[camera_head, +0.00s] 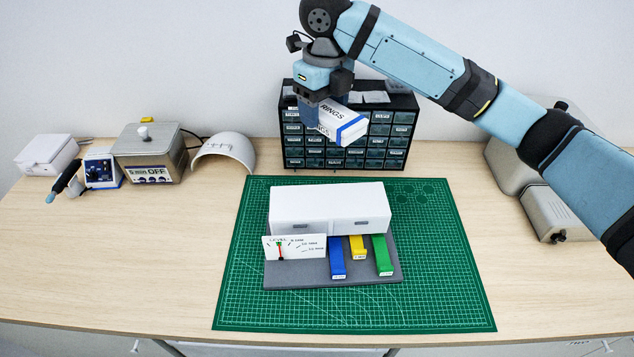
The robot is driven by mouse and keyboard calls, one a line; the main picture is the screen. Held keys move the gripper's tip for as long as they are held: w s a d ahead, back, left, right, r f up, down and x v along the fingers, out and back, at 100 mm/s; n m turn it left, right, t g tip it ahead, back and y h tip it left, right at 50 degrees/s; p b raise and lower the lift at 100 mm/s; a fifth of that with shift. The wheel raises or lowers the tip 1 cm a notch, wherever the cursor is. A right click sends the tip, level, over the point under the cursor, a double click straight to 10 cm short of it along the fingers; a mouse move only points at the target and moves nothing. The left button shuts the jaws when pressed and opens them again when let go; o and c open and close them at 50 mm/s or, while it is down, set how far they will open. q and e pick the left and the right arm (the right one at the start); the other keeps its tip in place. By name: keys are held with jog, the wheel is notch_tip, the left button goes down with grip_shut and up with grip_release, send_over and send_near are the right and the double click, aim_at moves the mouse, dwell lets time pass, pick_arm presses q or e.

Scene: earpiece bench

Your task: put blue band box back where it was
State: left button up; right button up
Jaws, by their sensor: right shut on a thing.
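The blue band box (347,125) is white with a blue stripe and the word RINGS on it. It is held tilted in front of the upper part of the black drawer cabinet. My right gripper (318,112) reaches in from the right on the blue arm and is shut on the box's left part. Behind the box, on top of the cabinet (412,102), some pale flat items show; the gripper and box hide part of that top. My left gripper is not in view.
A green cutting mat (450,290) bears a grey base (300,282) with a white block (330,205), a level card (294,247) and blue, yellow and green bars. Devices stand at the back left. Grey cases (520,180) stand at the right. The front left table is clear.

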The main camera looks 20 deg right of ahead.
jog(key=shift+w+a, duration=0.1)
jog(key=shift+a, duration=0.1)
jog(key=p, duration=0.2)
send_over(320, 192)
notch_tip(320, 192, down, 15)
jog(key=shift+r, duration=0.2)
notch_tip(320, 192, down, 4)
jog(key=shift+f+p, duration=0.2)
jog(key=shift+p, duration=0.2)
jog(key=shift+f, duration=0.3)
jog(key=shift+f, duration=0.15)
jog(key=o, duration=1)
